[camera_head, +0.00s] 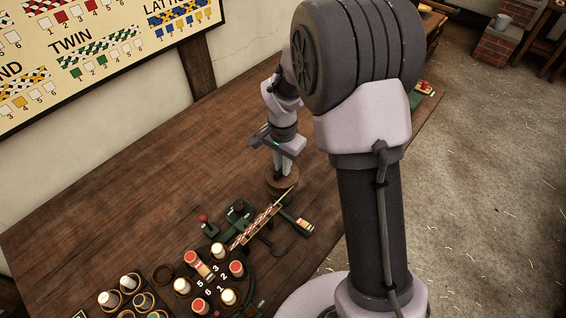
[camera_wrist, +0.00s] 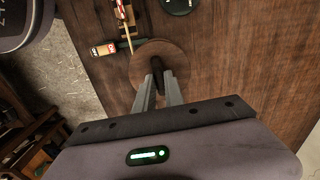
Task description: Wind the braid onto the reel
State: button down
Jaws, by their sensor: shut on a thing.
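The reel, a brown wooden disc, lies flat on the table in the head view (camera_head: 272,184) and in the wrist view (camera_wrist: 143,66). My gripper (camera_wrist: 158,78) is over it, its fingers closed on a dark upright knob on the disc. My gripper also shows in the head view (camera_head: 282,172). The braid (camera_head: 257,226), a thin red-and-white strand, runs diagonally from the bobbin stand toward the reel. Whether any braid is wound on the reel is hidden.
Several red and white bobbins (camera_head: 236,268) stand around a numbered dark green stand on the wooden table (camera_head: 130,190). A small labelled block (camera_head: 304,225) lies right of the braid. A pattern board (camera_head: 100,45) hangs on the wall. The table's left part is bare.

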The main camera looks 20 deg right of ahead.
aim_at(281, 168)
jog(key=n+p, duration=0.1)
jog(key=n, duration=0.4)
jog(key=shift+a+r+n, duration=0.1)
jog(key=shift+n, duration=0.2)
jog(key=n+p, duration=0.2)
jog(key=n, duration=0.3)
jog(key=shift+w, duration=0.1)
jog(key=shift+a+n, duration=0.1)
jog(key=shift+n, duration=0.3)
jog(key=c, duration=1.4)
grip_release()
jog(key=shift+c, duration=0.2)
notch_tip(281, 168, up, 17)
jog(key=p, duration=0.4)
jog(key=shift+r+p, duration=0.15)
jog(key=shift+p, duration=0.15)
